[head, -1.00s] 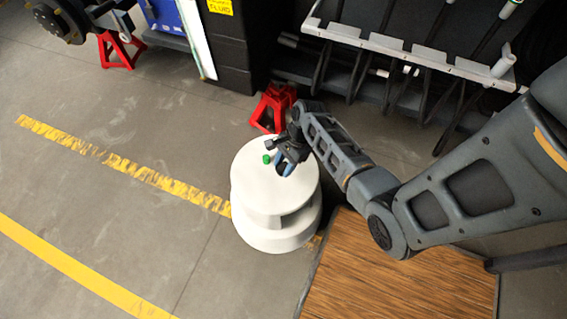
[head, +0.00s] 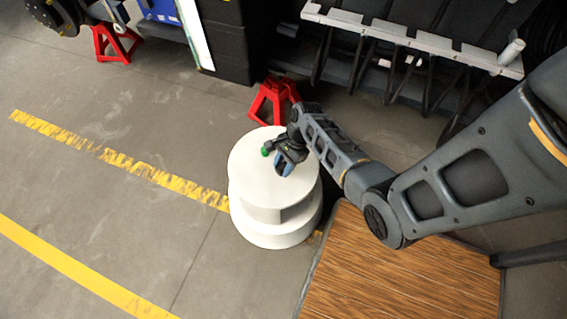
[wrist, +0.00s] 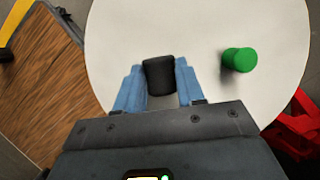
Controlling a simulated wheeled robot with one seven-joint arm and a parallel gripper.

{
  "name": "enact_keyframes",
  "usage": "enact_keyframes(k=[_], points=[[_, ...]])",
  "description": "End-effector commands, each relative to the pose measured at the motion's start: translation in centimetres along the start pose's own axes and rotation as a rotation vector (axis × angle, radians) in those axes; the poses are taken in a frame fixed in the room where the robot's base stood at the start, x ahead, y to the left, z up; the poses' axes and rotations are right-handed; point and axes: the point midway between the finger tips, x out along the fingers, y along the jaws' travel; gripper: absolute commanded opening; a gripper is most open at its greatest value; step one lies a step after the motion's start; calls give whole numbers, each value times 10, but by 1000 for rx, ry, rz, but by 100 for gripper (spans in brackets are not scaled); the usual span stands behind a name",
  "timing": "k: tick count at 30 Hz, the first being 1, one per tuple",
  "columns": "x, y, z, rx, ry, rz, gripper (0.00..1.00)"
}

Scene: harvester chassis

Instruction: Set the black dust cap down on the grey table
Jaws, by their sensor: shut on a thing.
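The black dust cap (wrist: 159,75) is between the two blue fingers of my gripper (head: 283,168) in the wrist view. My gripper is shut on it. The grey table is a round, very pale pedestal table (head: 248,178), and its top (wrist: 205,30) fills the middle of the wrist view. My gripper and the cap are over this top. Whether the cap touches it I cannot tell. In the head view the cap cannot be made out apart from the dark gripper.
A green cylinder (wrist: 240,60) stands on the tabletop to the right of the cap in the wrist view. A wood-topped surface (head: 400,275) is beside the table. A red stand (head: 273,100) is behind it. The tabletop left of the cap is clear.

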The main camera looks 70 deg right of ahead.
Motion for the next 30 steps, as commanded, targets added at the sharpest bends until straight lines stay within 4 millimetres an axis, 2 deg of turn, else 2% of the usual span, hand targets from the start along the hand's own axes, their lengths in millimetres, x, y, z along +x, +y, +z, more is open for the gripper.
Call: enact_keyframes(k=[14, 15, 24, 30], points=[[2, 0, -1, 0, 0, 0, 0], [2, 0, -1, 0, 0, 0, 41], [2, 0, -1, 0, 0, 0, 68], [2, 0, -1, 0, 0, 0, 68]])
